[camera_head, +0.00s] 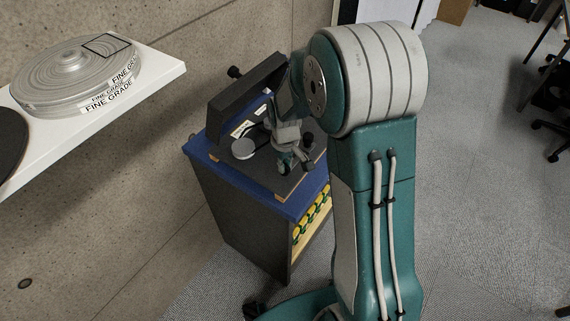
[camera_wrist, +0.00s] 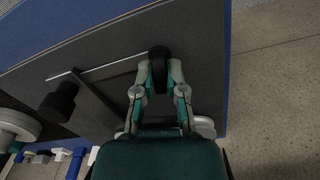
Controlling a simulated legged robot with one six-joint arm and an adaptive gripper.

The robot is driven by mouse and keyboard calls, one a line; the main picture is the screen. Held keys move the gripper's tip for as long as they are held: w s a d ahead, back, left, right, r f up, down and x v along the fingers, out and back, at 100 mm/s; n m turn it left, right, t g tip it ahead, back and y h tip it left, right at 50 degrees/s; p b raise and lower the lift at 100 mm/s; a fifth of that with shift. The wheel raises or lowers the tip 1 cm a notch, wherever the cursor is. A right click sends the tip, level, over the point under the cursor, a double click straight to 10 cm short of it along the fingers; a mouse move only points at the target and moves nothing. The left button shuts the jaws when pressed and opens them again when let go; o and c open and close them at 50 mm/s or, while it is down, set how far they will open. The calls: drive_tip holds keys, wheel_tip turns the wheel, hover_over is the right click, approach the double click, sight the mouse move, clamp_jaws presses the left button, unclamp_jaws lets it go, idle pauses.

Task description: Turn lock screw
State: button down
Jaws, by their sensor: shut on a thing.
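In the wrist view my gripper (camera_wrist: 159,84) is closed around a black round knob (camera_wrist: 158,54), which I take for the lock screw. The knob sits between the two fingertips, at the end of a thin metal rod (camera_wrist: 100,68) over a dark grey base plate (camera_wrist: 210,60). In the head view my gripper (camera_head: 286,160) reaches down onto the dark faceting machine (camera_head: 240,92); the knob in its grip is too small and covered to make out there.
A second black knob (camera_wrist: 58,102) stands left of my gripper. The machine rests on a blue-topped cabinet (camera_head: 228,172) against a concrete wall. A white shelf (camera_head: 165,72) at left bears a stack of grey laps (camera_head: 72,75) labelled "FINE GRADE".

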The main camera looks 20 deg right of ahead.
drive_tip(key=shift+w+n, duration=0.15)
drive_tip(key=shift+n, duration=1.35)
drive_tip(key=c, duration=0.7)
unclamp_jaws()
drive_tip(key=shift+a, duration=0.1)
wheel_tip(320, 180, up, 12)
drive_tip(key=shift+f, duration=0.1)
